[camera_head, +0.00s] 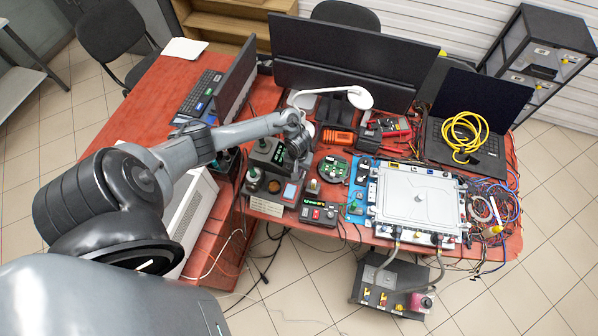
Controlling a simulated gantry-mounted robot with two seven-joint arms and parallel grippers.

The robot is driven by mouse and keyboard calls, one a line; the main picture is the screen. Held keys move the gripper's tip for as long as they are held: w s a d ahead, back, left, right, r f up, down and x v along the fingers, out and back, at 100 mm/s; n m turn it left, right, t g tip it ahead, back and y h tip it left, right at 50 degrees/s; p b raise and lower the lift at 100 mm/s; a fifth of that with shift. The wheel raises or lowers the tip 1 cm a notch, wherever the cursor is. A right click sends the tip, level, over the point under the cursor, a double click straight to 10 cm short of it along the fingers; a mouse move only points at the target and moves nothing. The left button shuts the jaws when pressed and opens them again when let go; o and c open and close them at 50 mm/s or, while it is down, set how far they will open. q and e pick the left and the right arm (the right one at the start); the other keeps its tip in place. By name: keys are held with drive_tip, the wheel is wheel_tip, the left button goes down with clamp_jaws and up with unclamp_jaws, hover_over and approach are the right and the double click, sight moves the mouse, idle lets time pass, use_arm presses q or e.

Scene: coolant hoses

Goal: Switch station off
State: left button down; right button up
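A black box (393,283) with yellow handles stands on the floor in front of the table, and dark hoses run up from it to a flat silver unit (415,198) on the table. A small black device (320,212) with a lit green display and a red button sits near the table's front edge. I cannot tell which of these is the station, and no switch is clear. My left arm reaches in from the left; its gripper (297,150) is above the bench equipment, left of the silver unit. Its fingers are too small and dark to read. My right gripper is not in view.
A round green circuit board (334,169) lies left of the silver unit. A laptop with a coiled yellow cable (465,133) is at the right, with loose wires below it. Large monitors (340,55) stand at the back. The table is crowded; open tiled floor lies in front.

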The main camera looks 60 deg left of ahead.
use_arm(q)
drive_tip(key=shift+f, duration=0.2)
idle(0.6)
drive_tip(key=shift+f+b, duration=0.5)
drive_tip(key=shift+f, duration=0.2)
drive_tip(key=shift+r, duration=0.1)
wheel_tip(320, 180, up, 3)
drive_tip(key=p, duration=0.3)
drive_tip(key=shift+p, duration=0.4)
wheel_tip(320, 180, up, 4)
drive_tip(key=p, duration=0.5)
idle(0.3)
